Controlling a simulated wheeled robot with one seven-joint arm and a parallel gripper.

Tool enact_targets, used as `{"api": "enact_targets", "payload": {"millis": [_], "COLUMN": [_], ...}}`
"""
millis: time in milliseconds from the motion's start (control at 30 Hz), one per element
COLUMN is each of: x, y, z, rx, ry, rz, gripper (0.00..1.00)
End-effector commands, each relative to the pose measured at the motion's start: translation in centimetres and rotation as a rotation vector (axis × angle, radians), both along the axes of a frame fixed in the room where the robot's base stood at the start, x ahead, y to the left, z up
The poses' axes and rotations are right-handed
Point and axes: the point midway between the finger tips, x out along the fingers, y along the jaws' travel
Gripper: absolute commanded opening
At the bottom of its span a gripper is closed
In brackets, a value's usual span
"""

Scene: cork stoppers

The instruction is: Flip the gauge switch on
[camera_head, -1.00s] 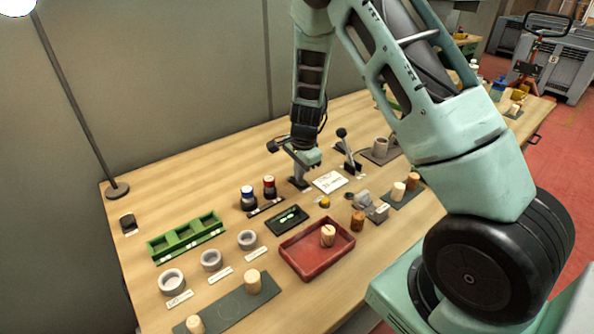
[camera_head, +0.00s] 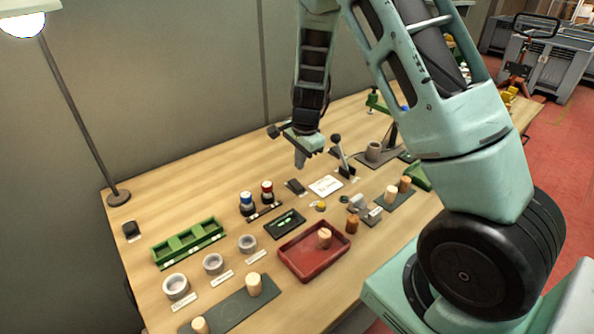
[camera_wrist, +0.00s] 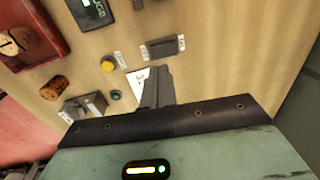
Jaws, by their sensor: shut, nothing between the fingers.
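A small dark switch (camera_head: 296,187) lies on the wooden table, below and slightly left of my gripper. In the wrist view the switch (camera_wrist: 163,47) sits between two small white labels, and its on or off position is hard to tell. My gripper (camera_head: 300,162) is shut and empty, pointing down above the table and apart from the switch. Its fingers (camera_wrist: 158,78) also show in the wrist view, over a white card. A dark panel with green marks (camera_head: 285,223) lies in front of the switch; whether it is the gauge I cannot tell.
A lever with a black knob (camera_head: 336,139) stands upright right of my gripper. A white card (camera_head: 326,186), a yellow button (camera_head: 320,206), and red and blue capped jars (camera_head: 267,192) are near the switch. A red tray (camera_head: 314,262) holds a cork (camera_head: 324,238).

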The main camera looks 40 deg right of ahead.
Motion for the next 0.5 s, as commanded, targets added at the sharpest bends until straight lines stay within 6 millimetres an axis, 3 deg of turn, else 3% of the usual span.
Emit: {"api": "enact_targets", "payload": {"millis": [233,500], "x": [-0.9,-1.4], "y": [0.0,0.0], "z": [4.6,6.4], "rx": [0.0,0.0], "ry": [-0.002,0.002], "rz": [0.0,-0.001], "gripper": [0.0,0.0]}}
